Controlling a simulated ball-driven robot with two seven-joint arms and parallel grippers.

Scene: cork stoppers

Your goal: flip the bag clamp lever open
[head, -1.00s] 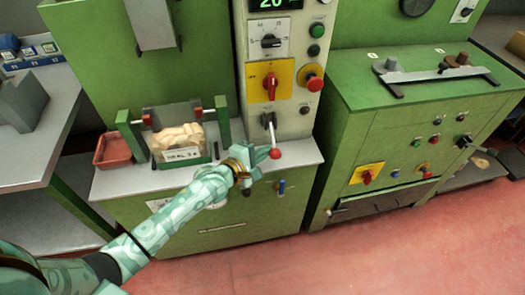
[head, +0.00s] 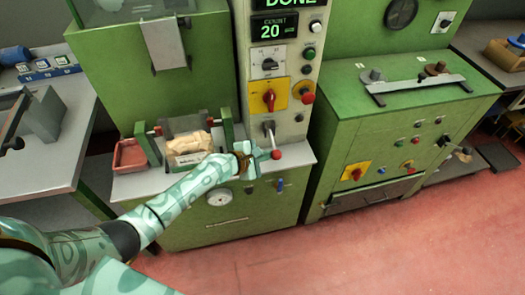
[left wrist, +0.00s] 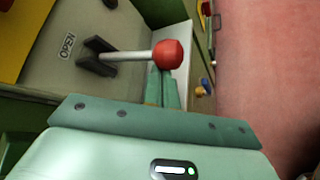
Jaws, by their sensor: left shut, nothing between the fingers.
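The clamp lever is a metal rod with a red ball knob (head: 276,154); in the head view it slants down from its bracket on the grey column. In the left wrist view the red knob (left wrist: 168,53) sits at the rod's end, with an OPEN label (left wrist: 67,46) beside the bracket. My left gripper (head: 263,156) is shut and empty, its fingertips just left of the knob. In the left wrist view the closed fingers (left wrist: 162,88) reach up to the knob, which covers their tips; I cannot tell whether they touch. A tan bag (head: 188,146) sits in the green frame. My right gripper is out of view.
A red tray (head: 130,156) stands left of the bag. A yellow panel with a red rotary switch (head: 269,99) and a red push button (head: 307,97) are above the lever. The display (head: 275,27) reads DONE and 20. Open red floor lies in front.

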